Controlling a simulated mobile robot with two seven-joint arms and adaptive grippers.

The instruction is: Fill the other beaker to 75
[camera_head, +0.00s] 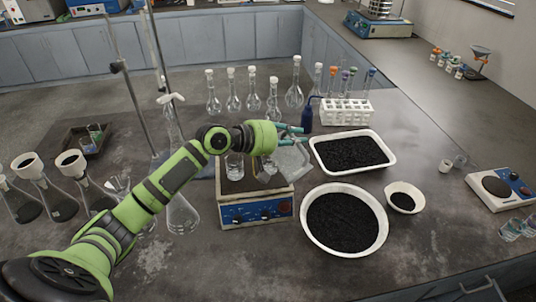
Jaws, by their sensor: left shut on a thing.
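My left gripper (291,134) reaches in over the stirrer hotplate (257,211). Its teal fingers are shut on a clear glass beaker (291,159), which looks tilted and hangs over the right side of the hotplate. Another clear beaker (235,166) stands on the hotplate's top, partly behind my green arm. A further glass outline (267,167) shows between them, too unclear to name. Fill levels and graduation marks are too small to read. My right gripper is not in view.
A white tray (391,152), a large round bowl (382,221) and a small bowl (417,197) hold dark granules at right. Volumetric flasks (254,103), a blue wash bottle (307,116) and a tube rack (345,113) stand behind. Filter flasks (57,204) stand at left.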

